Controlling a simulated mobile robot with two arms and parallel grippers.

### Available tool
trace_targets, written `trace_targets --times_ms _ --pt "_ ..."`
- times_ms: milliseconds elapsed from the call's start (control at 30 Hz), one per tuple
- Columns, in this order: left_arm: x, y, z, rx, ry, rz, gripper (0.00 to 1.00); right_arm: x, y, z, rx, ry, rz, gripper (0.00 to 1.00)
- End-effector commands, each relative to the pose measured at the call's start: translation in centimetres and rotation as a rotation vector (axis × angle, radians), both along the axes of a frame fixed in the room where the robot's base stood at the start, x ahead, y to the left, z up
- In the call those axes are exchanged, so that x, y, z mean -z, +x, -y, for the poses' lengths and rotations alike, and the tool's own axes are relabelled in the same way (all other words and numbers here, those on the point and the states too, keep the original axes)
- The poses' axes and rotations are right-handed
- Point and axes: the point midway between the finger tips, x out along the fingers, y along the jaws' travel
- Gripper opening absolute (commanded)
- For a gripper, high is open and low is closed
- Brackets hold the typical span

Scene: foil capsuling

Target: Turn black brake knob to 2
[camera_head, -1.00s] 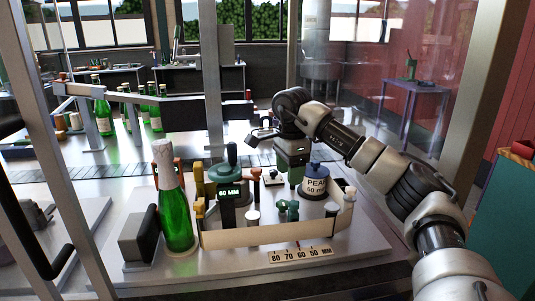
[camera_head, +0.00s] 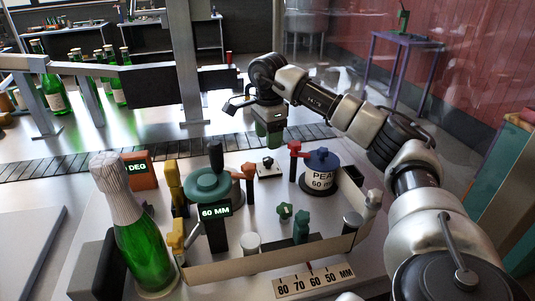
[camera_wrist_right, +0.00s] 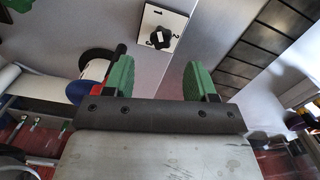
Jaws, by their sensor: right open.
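The black brake knob (camera_head: 268,163) sits on a small white square plate on the machine top, left of the blue-topped pot. In the right wrist view the knob (camera_wrist_right: 160,38) shows on its plate, with a 1 and what looks like a 2 marked beside it. I cannot tell which mark it points to. My right gripper (camera_head: 268,135) hangs in the air over the area behind the knob, apart from it. In the wrist view its green fingers (camera_wrist_right: 158,80) are spread and empty, and the knob shows beyond the gap between them. My left gripper is not in view.
A blue-topped pot (camera_head: 320,178) with a red lever stands right of the knob. A green wheel on a column with a 60 MM display (camera_head: 215,212) stands left. A foil-topped green bottle (camera_head: 140,235) is at front left. A slatted conveyor (camera_head: 60,168) runs behind.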

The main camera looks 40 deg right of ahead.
Motion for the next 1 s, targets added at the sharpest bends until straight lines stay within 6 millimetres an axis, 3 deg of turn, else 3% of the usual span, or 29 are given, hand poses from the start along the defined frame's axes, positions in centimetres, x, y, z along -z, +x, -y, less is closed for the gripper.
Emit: trace_targets --times_ms 100,300,500,733,767,1000 --pt "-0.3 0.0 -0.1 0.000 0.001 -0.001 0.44 2.4 -0.1 0.0 0.000 -0.002 -0.005 0.56" --pt "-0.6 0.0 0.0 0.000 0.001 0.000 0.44 5.4 0.0 0.0 0.000 -0.002 -0.002 0.56" --pt "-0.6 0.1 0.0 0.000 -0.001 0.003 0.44 6.6 0.0 0.0 0.000 -0.001 0.000 0.56" --pt "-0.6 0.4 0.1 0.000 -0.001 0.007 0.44 6.6 0.0 0.0 0.000 0.000 0.001 0.56" --pt "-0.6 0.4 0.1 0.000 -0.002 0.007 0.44 6.6 0.0 0.0 0.000 0.000 0.001 0.55" --pt "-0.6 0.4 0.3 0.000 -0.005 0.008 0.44 6.6 0.0 0.0 0.000 0.000 0.000 0.18"
